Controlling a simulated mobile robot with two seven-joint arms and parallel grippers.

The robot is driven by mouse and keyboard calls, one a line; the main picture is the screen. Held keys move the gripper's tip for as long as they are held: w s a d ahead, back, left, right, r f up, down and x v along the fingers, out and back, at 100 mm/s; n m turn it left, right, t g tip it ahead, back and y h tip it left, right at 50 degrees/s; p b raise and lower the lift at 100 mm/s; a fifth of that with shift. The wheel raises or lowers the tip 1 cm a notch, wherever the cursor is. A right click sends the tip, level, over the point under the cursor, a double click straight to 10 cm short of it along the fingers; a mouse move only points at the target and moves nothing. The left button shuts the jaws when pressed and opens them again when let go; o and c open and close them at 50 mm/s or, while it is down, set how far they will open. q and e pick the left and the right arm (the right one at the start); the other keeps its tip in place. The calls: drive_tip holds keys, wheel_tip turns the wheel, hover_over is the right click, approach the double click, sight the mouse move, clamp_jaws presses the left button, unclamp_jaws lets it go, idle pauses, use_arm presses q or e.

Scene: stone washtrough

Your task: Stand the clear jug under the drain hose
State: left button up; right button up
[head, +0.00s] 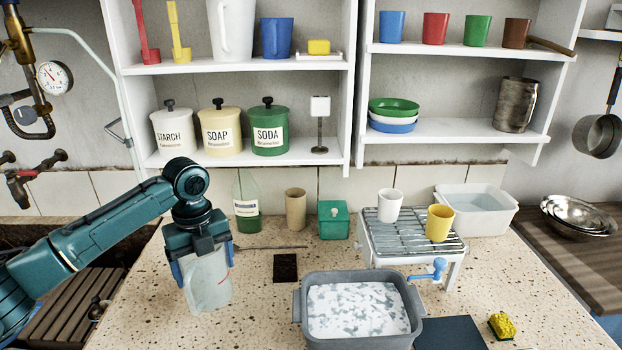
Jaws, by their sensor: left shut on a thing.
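The clear jug (210,290) is upright at the left of the speckled counter, with a red mark on its side. My left gripper (203,262) comes down over it from above and is shut on it, hiding its top. I cannot tell whether its base touches the counter. A pale thin tube (112,85) curves down the wall at the upper left and may be the drain hose; the jug is apart from it, lower and to the right. My right gripper is not in view.
A grey basin of foamy water (299,318) stands right of the jug, with a blue-handled tap (432,270) behind it. A dark square (285,267) lies near the jug. A green bottle (246,205) and tan cup (296,208) stand behind. A slatted trough (70,305) is at left.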

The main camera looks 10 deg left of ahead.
use_arm(q)
drive_tip(key=s+d+n, duration=0.5)
drive_tip(key=n, duration=0.8)
drive_tip(key=s+d+n, duration=0.6)
drive_tip(key=n, duration=0.7)
drive_tip(key=shift+r+n, duration=0.3)
